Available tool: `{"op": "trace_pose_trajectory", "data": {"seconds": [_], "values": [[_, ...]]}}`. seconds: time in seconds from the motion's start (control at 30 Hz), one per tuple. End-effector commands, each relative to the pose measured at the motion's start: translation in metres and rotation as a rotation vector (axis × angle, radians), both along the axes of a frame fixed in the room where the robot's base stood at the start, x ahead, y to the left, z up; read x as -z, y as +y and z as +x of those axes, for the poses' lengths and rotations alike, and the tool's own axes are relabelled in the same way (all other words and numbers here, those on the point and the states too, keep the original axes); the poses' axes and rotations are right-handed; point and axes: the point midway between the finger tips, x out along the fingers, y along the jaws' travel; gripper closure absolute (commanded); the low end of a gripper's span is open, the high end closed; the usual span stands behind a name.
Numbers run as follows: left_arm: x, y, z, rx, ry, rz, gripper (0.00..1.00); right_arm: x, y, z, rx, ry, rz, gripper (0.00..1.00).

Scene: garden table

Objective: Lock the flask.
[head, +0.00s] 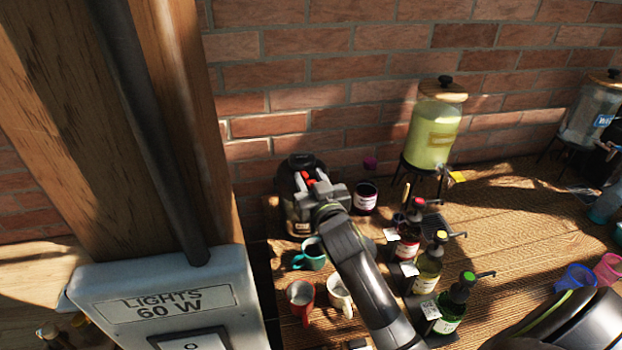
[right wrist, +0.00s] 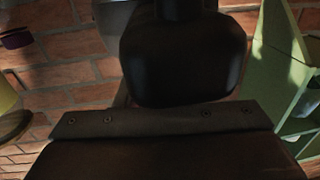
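The flask (head: 299,229) stands at the back left of the table, against the brick wall. It has a black top and a metallic lower body with a label. My right gripper (head: 310,180) is at the flask's upper part, in front of it, and covers much of it. Small red parts show around the fingertips. I cannot tell whether the fingers touch the flask or how far apart they are. In the right wrist view a large dark rounded shape fills the upper middle, and the fingertips cannot be made out. My left gripper is not in view.
A dark jar (head: 366,198) stands right of the flask. A teal mug (head: 311,256), a red mug (head: 300,300) and a white mug (head: 340,294) are in front. Several pump bottles (head: 428,272) stand right of my arm. A yellow drink dispenser (head: 432,135) is behind.

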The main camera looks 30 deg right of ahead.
Motion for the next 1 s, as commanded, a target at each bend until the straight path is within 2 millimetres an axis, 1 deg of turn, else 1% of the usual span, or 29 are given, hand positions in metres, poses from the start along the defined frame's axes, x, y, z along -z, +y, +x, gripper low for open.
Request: {"op": "trace_pose_trajectory", "data": {"seconds": [0.07,0.33,0.57,0.67,1.0], "values": [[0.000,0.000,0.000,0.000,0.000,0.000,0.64,0.000,0.000,0.000,0.000,0.000,0.000,0.64],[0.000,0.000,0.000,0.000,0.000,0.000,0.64,0.000,0.000,0.000,0.001,0.001,-0.001,0.99],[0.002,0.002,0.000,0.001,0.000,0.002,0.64,0.001,0.000,0.000,0.007,0.000,-0.002,1.00],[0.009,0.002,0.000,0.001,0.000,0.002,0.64,0.003,0.002,0.000,0.033,0.000,-0.003,1.00],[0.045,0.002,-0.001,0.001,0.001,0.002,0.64,0.005,0.005,0.001,0.209,-0.002,-0.001,1.00]]}}
